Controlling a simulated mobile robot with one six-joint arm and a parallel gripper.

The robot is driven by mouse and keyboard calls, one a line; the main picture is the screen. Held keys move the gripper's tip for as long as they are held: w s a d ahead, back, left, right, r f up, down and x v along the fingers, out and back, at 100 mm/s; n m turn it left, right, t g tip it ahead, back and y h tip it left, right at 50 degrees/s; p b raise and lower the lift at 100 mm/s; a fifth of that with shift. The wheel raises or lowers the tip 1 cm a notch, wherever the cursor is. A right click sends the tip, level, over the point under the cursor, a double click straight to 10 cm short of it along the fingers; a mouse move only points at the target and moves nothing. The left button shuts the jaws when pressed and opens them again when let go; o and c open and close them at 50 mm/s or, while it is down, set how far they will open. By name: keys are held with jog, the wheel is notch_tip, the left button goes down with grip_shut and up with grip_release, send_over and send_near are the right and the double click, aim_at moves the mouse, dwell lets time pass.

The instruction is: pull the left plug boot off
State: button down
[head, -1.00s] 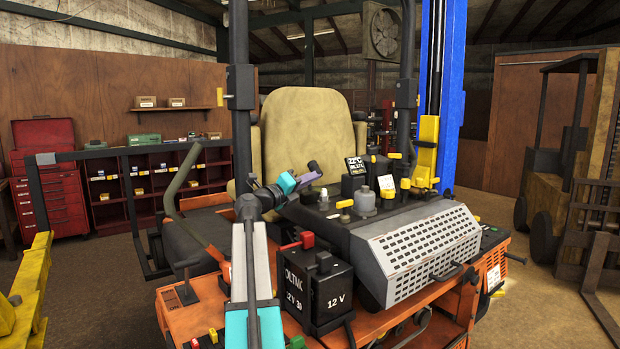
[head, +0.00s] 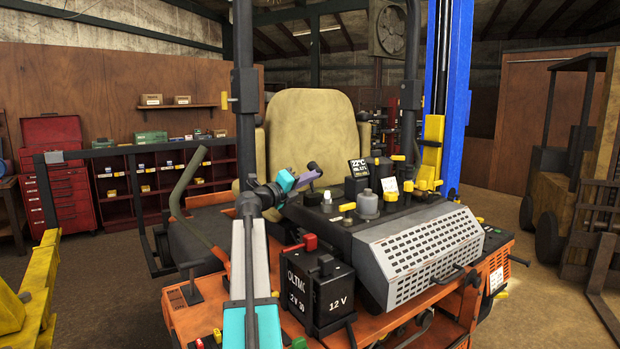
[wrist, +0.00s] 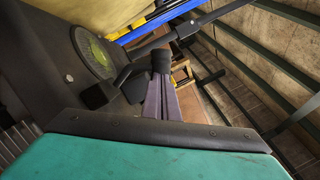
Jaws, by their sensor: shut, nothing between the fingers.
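My gripper (head: 314,167) is small in the head view, at the end of a teal and purple wrist above the left rear of the machine's dark engine deck (head: 322,220). In the wrist view my gripper (wrist: 161,62) shows as purple fingers with dark tips held together, with nothing seen between them. A white knob (head: 327,196), a yellow-ended part (head: 347,207) and a grey cylinder (head: 368,204) stand on the deck, below and right of the gripper. I cannot tell which part, if any, is the left plug boot.
A black 12 V box (head: 320,292) stands in front of the deck, beside my arm. A perforated silver cover (head: 420,255) fills the deck's front. A tan seat (head: 310,130) rises behind. A blue post (head: 459,95) stands to the right. A dark round part with a green face (wrist: 95,55) shows in the wrist view.

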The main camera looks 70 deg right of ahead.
jog(key=shift+w+d+r, duration=0.3)
jog(key=shift+w+d, duration=0.3)
jog(key=shift+w, duration=0.05)
jog(key=shift+w+a, duration=0.1)
jog(key=shift+a, duration=0.1)
dwell(0.3)
jog(key=r+p+v, duration=0.1)
jog(key=v, duration=0.8)
jog(key=shift+a, duration=0.4)
jog(key=shift+f, duration=0.1)
